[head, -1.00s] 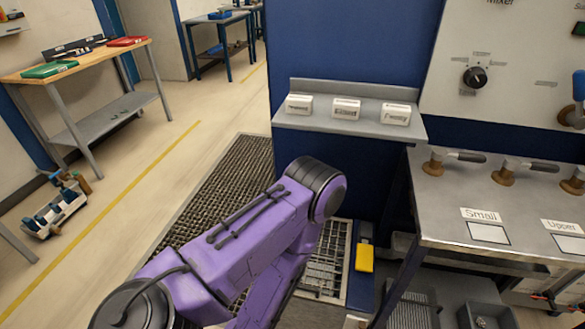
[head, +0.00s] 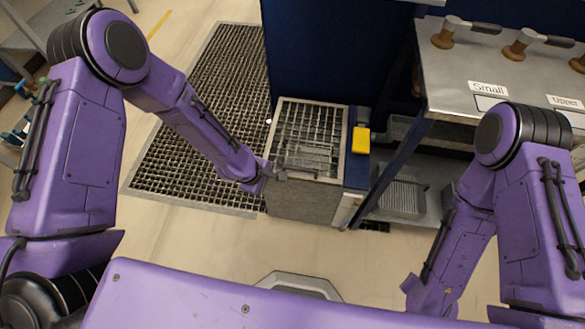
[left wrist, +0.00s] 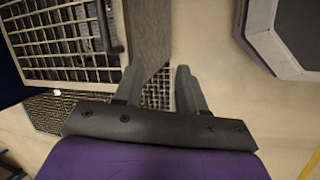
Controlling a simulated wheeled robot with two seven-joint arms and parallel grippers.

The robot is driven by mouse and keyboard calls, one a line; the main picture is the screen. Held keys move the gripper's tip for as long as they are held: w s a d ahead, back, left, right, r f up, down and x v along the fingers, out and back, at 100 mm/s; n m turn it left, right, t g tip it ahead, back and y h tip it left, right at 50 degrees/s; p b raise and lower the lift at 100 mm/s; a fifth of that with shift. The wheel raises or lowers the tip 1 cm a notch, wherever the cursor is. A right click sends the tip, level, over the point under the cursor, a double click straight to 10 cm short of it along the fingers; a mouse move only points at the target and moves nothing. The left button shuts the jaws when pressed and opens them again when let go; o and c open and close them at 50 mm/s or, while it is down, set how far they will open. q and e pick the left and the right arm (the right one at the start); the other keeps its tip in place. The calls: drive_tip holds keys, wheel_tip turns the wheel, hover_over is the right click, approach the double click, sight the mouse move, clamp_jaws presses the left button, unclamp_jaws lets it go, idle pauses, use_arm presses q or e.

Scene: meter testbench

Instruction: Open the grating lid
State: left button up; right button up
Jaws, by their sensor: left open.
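The grating lid (head: 311,128) lies flat, with a pale frame, on top of a grey box (head: 300,203) beside the blue cabinet. In the left wrist view the lid (left wrist: 60,40) fills the upper left, with a dark bar (left wrist: 107,22) near its edge. My left gripper (head: 278,174) is at the near left corner of the box. In the left wrist view its two fingers (left wrist: 158,84) are apart with nothing between them, beside the box's grey side wall. Contact with the lid cannot be told. My right arm shows at right, but its gripper is hidden.
A yellow block (head: 361,140) sits right of the lid. The metal bench (head: 460,85) with handles stands further right, with a tray (head: 402,197) beneath. A dark floor grating (head: 190,150) lies left of the box.

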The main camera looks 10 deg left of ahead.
sight(299, 169)
use_arm(q)
drive_tip(key=w+d+r+n+h, duration=0.1)
drive_tip(key=w+d+r+n, duration=0.2)
drive_tip(key=w+r, duration=0.35)
drive_tip(key=b+x, duration=0.2)
drive_tip(key=x, duration=0.9)
drive_tip(key=shift+w, duration=0.15)
clamp_jaws()
